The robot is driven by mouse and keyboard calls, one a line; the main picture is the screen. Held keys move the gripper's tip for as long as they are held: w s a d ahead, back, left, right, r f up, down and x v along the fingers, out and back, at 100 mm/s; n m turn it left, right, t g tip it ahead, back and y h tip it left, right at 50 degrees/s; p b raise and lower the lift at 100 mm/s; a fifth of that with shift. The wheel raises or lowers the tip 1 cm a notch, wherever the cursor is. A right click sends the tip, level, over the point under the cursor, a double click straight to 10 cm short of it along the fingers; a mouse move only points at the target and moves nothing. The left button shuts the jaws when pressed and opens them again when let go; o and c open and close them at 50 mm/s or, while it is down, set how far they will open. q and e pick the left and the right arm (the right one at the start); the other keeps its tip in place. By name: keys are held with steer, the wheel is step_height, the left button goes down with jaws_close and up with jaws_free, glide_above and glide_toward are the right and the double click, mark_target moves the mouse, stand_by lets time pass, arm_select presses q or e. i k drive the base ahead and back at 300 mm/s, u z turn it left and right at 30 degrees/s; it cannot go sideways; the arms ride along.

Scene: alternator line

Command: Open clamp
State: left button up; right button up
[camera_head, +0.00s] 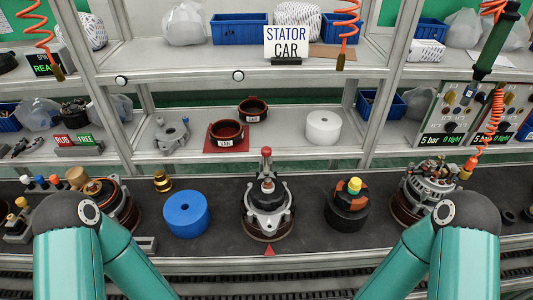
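A clamp with a red-tipped upright handle (266,153) stands at the middle of the dark bench. It is at a grey metal alternator housing (267,205) on a round base. The handle points straight up behind the housing's centre; its lower part is partly hidden, and I cannot tell how the clamp grips. My two teal arms show at the lower left and lower right, bent at their dark joints. Neither gripper shows in this view.
A blue disc (186,214) lies left of the housing. A black and orange stack with a yellow top (349,204) stands to its right. Alternator assemblies stand at the left (118,203) and right (427,192). Shelves rise behind, with a white roll (323,127). Coiled orange hoses hang above.

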mark_target(265, 151)
steer(key=z, duration=1.45)
steer(key=i, duration=0.1)
steer(key=u, duration=2.95)
steer(key=k, duration=1.6)
steer(key=z, duration=0.3)
steer(key=i, duration=1)
steer(key=z, duration=0.1)
